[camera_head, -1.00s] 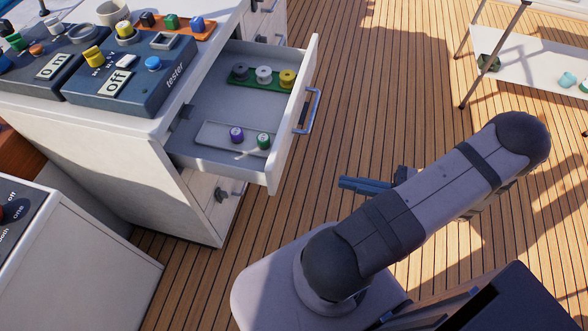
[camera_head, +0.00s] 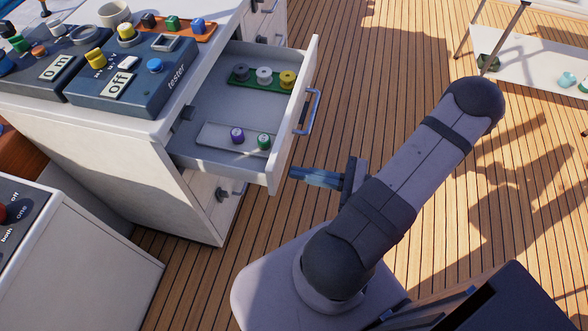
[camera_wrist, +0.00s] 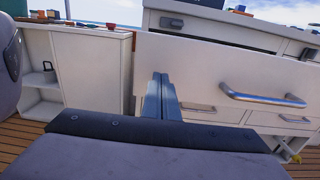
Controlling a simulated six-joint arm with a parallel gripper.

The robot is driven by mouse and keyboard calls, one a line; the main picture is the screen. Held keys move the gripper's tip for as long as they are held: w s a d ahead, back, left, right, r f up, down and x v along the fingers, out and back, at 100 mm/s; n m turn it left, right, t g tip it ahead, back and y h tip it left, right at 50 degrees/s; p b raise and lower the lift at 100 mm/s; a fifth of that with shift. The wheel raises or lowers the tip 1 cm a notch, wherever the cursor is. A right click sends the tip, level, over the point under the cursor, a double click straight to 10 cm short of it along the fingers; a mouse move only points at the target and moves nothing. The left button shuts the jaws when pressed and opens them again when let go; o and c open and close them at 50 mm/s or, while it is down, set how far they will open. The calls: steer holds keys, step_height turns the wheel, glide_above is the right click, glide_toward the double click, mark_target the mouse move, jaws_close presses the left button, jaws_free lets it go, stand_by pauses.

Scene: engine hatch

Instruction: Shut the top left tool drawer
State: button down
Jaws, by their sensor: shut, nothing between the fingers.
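The open top drawer (camera_head: 222,106) juts out from the white cabinet (camera_head: 120,150). Its front panel (camera_head: 300,110) carries a metal bar handle (camera_head: 312,112). Inside lie a green tray with several spools and a pale tray with a purple and a green spool. My gripper (camera_head: 296,174) is shut and empty, just right of the front panel's near lower corner and below the handle in the picture. In the wrist view the shut fingers (camera_wrist: 160,96) point at the drawer front (camera_wrist: 210,75), with the handle (camera_wrist: 262,98) to their right. I cannot tell whether they touch the panel.
On the cabinet top stand a tester box (camera_head: 130,75) and an orange tray (camera_head: 175,25). A second white cabinet (camera_head: 70,250) is at the lower left. A white table (camera_head: 535,62) stands at the upper right. The wooden deck (camera_head: 390,60) between is clear.

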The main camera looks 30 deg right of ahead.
steer(key=shift+x, duration=1.15)
steer(key=p+x, duration=0.2)
steer(key=x, duration=2.3)
steer(key=shift+a+f, duration=0.1)
steer(key=shift+a, duration=0.05)
steer(key=shift+w+a, duration=0.2)
steer(key=shift+w, duration=0.25)
steer(key=shift+a+r, duration=0.1)
steer(key=shift+r, duration=0.15)
steer(key=shift+s+d+f, duration=0.15)
steer(key=shift+s+d, duration=0.15)
steer(key=shift+d, duration=0.15)
steer(key=v, duration=1.3)
steer(key=shift+s+b, duration=0.2)
steer(key=shift+b, duration=0.15)
